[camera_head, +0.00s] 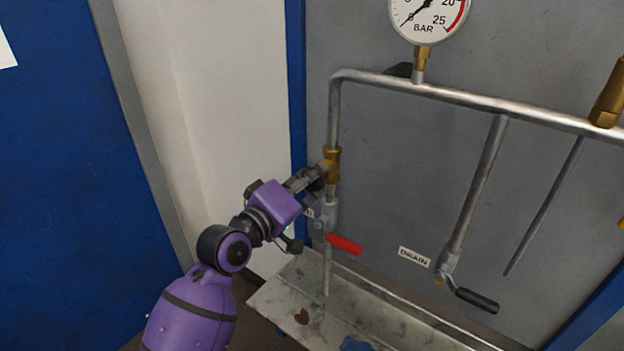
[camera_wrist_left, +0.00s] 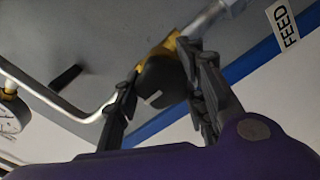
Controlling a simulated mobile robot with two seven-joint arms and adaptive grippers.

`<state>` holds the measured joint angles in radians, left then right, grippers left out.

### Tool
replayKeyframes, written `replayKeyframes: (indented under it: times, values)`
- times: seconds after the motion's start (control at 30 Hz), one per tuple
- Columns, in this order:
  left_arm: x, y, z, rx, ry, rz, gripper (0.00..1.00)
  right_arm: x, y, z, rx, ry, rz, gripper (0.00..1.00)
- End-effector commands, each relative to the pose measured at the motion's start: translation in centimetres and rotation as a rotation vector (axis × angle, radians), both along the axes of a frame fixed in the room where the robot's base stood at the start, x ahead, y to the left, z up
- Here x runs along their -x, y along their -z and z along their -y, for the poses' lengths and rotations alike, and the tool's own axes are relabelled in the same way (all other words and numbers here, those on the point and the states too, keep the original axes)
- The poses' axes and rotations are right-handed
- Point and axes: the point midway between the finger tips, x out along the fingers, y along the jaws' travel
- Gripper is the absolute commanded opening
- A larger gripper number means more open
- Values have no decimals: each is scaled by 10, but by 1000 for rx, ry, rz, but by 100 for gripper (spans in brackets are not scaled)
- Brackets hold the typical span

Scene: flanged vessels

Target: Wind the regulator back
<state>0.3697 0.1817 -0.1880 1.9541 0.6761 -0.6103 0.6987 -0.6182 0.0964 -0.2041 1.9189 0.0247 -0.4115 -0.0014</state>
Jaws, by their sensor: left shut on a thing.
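The regulator is a brass body (camera_head: 332,160) on the vertical pipe at the panel's left side. It also shows in the left wrist view (camera_wrist_left: 172,46), with its dark round knob (camera_wrist_left: 160,80) that bears a pale mark. My left gripper (camera_head: 316,178) reaches it from the left. In the wrist view its two black fingers stand on either side of the knob, shut on it. The head view mostly hides the knob behind the gripper. The pressure gauge (camera_head: 428,14) is cut by the top edge; its needle points to the lower left. My right gripper is not in view.
A red-handled valve (camera_head: 345,244) sits just below the gripper. A black-handled valve (camera_head: 477,299) hangs to the right by a DRAIN label (camera_head: 414,257). A horizontal pipe (camera_head: 470,96) crosses above. A stained tray (camera_head: 290,297) lies below. A FEED label (camera_wrist_left: 283,24) shows in the wrist view.

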Motion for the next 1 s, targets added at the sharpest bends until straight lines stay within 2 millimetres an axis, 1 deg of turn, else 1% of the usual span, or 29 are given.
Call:
replayKeyframes:
  times: [0.03,0.5,0.53,0.67,1.0]
  values:
    - [0,-3,0,13,0,-1,12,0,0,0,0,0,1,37]
    - [0,-5,0,24,-1,-6,12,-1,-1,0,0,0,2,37]
    - [0,-5,0,24,-1,-6,39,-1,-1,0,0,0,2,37]
    - [-1,-5,-1,23,-2,-6,56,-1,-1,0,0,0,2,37]
    - [1,-2,-2,20,-1,-10,56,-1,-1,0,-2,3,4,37]
